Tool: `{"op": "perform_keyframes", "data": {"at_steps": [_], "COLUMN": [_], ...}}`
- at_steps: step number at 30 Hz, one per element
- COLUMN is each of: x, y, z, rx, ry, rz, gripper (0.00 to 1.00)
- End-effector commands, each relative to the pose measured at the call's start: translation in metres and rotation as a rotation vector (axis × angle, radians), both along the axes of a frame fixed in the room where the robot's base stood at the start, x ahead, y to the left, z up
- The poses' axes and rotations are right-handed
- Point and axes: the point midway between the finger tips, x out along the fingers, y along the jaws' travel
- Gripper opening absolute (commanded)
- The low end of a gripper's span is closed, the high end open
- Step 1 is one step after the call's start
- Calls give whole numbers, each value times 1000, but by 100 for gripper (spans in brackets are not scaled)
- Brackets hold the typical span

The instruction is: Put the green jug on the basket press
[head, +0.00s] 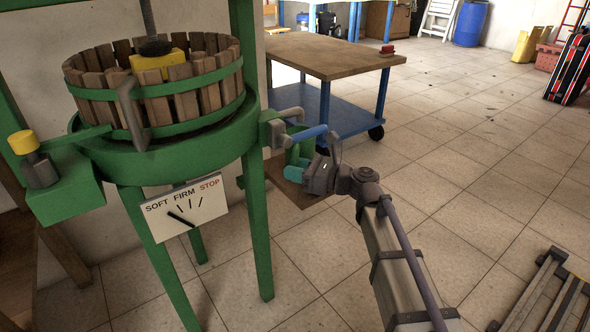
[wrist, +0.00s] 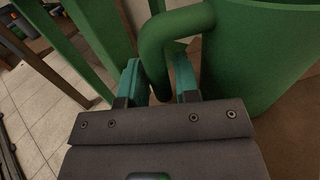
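The basket press (head: 170,155) stands at the left in the head view, with green legs, a round green bed and a slatted wooden basket. A yellow block sits inside the basket. The green jug (wrist: 265,50) fills the right of the wrist view; its thick curved handle (wrist: 155,45) comes down between my fingers. My gripper (wrist: 158,80) is open around the handle, a teal finger on each side, with a narrow gap showing. In the head view my gripper (head: 298,165) is just right of the press, hiding most of the jug; its base cannot be made out.
A sign (head: 186,208) reading SOFT FIRM STOP hangs on the press front. A brown board (head: 305,197) shows below my gripper. A wooden-topped cart (head: 325,55) with blue legs stands behind. Dark rails (head: 550,290) lie at lower right.

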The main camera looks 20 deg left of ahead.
Motion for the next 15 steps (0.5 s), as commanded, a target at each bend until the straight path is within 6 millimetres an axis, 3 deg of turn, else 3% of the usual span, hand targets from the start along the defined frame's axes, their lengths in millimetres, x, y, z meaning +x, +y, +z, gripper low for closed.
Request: {"op": "perform_keyframes", "data": {"at_steps": [4, 13, 15], "x": [0, 0, 0], "y": [0, -1, -12], "z": [0, 7, 4], "rx": [0, 0, 0], "ry": [0, 0, 0], "rz": [0, 0, -1], "gripper": [43, 43, 43]}}
